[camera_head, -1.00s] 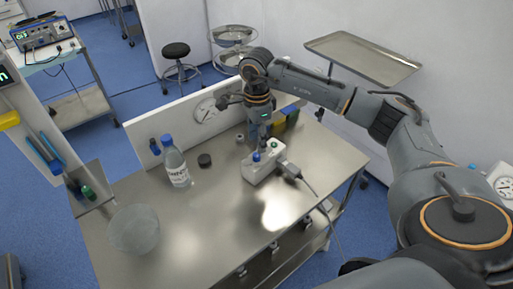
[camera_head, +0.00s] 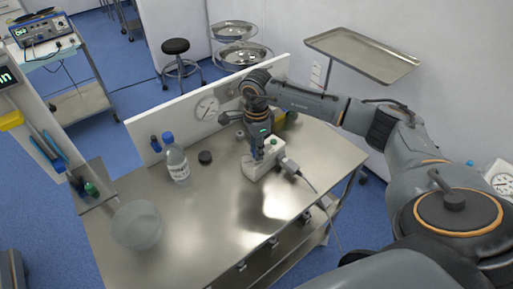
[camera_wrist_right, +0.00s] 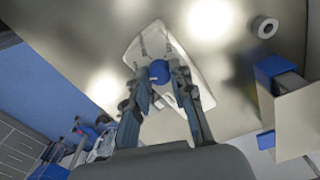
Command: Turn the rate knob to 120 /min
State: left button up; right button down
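A white box (camera_head: 252,172) stands on the steel table, with a cable plugged into its right side. Its blue knob (camera_wrist_right: 159,71) shows in the right wrist view, between the two fingertips. A green button (camera_head: 273,142) is on the box's far end in the head view. My right gripper (camera_head: 257,155) points down over the box and hides the knob in the head view. In the right wrist view the right gripper (camera_wrist_right: 160,73) is open, with its fingers on either side of the knob; contact cannot be made out. My left gripper is not in view.
On the steel table (camera_head: 215,215) stand a clear bottle (camera_head: 177,164) with a blue cap, a dark round cap (camera_head: 205,157) and a translucent bowl (camera_head: 136,226). A white panel with a dial (camera_head: 207,107) runs along the back edge. The table's front is clear.

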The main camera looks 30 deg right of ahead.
jog(key=shift+m, duration=0.3)
jog(key=shift+f+m+b, duration=0.1)
jog(key=shift+m+b, duration=0.65)
jog(key=shift+m, duration=0.15)
jog(key=m+b, duration=0.1)
jog(key=m, duration=0.1)
jog(key=shift+m, duration=0.3)
jog(key=m+b, duration=0.2)
jog(key=m, duration=0.4)
jog(key=m+b, duration=0.1)
jog(key=m, duration=0.5)
jog(key=shift+m, duration=0.4)
jog(key=m, duration=0.5)
jog(key=shift+m, duration=0.7)
jog(key=c, duration=1.1)
grip_release()
jog(key=shift+c, duration=0.2)
